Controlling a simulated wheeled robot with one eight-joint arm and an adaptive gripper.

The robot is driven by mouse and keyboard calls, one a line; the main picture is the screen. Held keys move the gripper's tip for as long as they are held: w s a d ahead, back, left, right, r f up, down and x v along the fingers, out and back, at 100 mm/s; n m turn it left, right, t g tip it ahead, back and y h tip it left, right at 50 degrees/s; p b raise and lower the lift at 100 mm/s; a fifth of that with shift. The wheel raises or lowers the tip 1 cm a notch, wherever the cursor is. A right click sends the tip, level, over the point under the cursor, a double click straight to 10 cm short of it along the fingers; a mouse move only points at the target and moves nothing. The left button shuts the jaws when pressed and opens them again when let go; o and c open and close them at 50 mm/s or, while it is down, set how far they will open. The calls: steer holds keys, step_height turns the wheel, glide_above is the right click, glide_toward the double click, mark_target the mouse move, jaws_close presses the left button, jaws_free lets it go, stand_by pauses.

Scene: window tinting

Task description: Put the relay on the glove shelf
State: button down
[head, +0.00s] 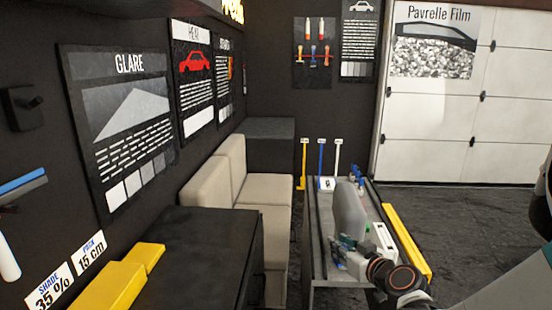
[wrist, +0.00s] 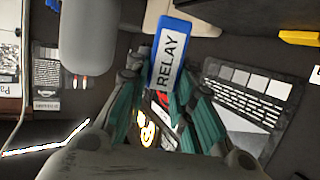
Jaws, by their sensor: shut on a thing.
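The relay (wrist: 168,55) is a blue block with a white label reading RELAY. In the wrist view it stands between the teal fingers of my gripper (wrist: 160,78), which is shut on it. In the head view my gripper (head: 345,245) is small, over the grey cart at lower right; I cannot make out the relay clearly there. No shelf marked for gloves can be read in either view, so I cannot tell which surface is the glove shelf.
A black cabinet (head: 200,240) with yellow boxes (head: 112,288) stands at lower left, beside a beige seat (head: 265,190). The grey cart (head: 318,225) carries blue bottles (head: 356,173) and a white box (head: 379,240). A yellow bar (head: 408,243) runs along its right side. Dark floor lies open behind.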

steer(key=shift+s+d, duration=0.9)
steer(key=shift+d, duration=0.35)
step_height(320, 180, up, 2)
steer(key=n+g+y, duration=0.3)
steer(key=n+y, duration=0.1)
steer(key=y, duration=0.1)
glide_above(204, 287)
steer(key=shift+w+a+f+b, duration=0.1)
steer(key=shift+f+b, duration=1.5)
steer(key=shift+f, duration=3.3)
steer(key=shift+w+f+b, duration=0.1)
steer(key=shift+f+b, duration=1.5)
steer(key=shift+f, duration=3.3)
steer(key=shift+s+r, duration=0.1)
steer(key=c, duration=1.4)
jaws_free()
